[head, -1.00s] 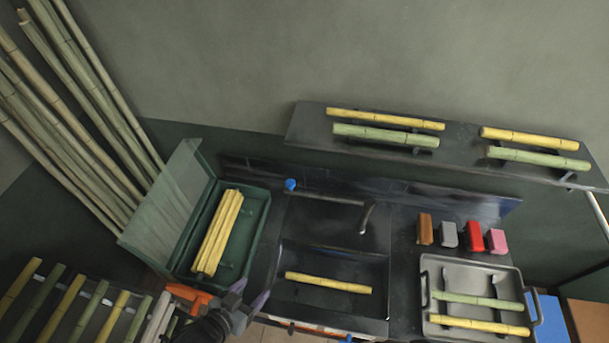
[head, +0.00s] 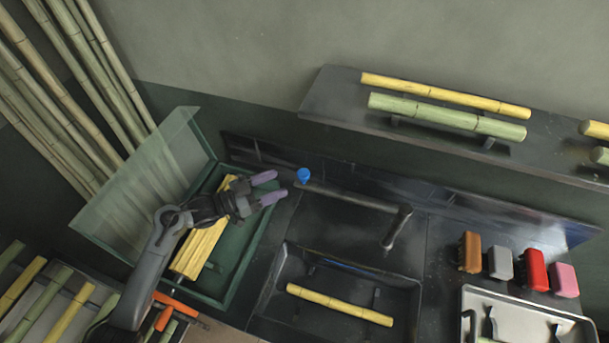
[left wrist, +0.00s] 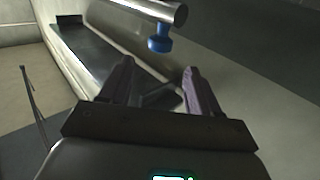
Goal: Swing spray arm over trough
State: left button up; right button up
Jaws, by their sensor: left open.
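The spray arm (head: 352,197) is a dark metal tube at the back of the counter. A blue knob (head: 303,175) is at its left end and a bent spout (head: 396,228) at its right. The trough (head: 262,303) is a dark sunken basin in front of it, with one yellow cane piece (head: 340,304) inside. My left gripper (head: 268,187) is open and empty over the green bin, just left of the knob. In the left wrist view the blue knob (left wrist: 159,40) hangs under a shiny tube (left wrist: 150,8), ahead of the open fingers. My right gripper is not visible.
The green bin (head: 243,262) with a raised clear lid holds yellow canes. Orange, grey, red and pink blocks (head: 536,270) stand right of the trough, behind a tray (head: 473,293). A shelf (head: 330,92) with canes is above. Tall canes lean at left.

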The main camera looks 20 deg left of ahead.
aim_at(298, 175)
pick_arm(q)
jog(key=x, duration=0.9)
jog(key=shift+w+d, duration=0.15)
jog(key=shift+d, duration=0.1)
jog(key=shift+c, duration=0.3)
grip_shut()
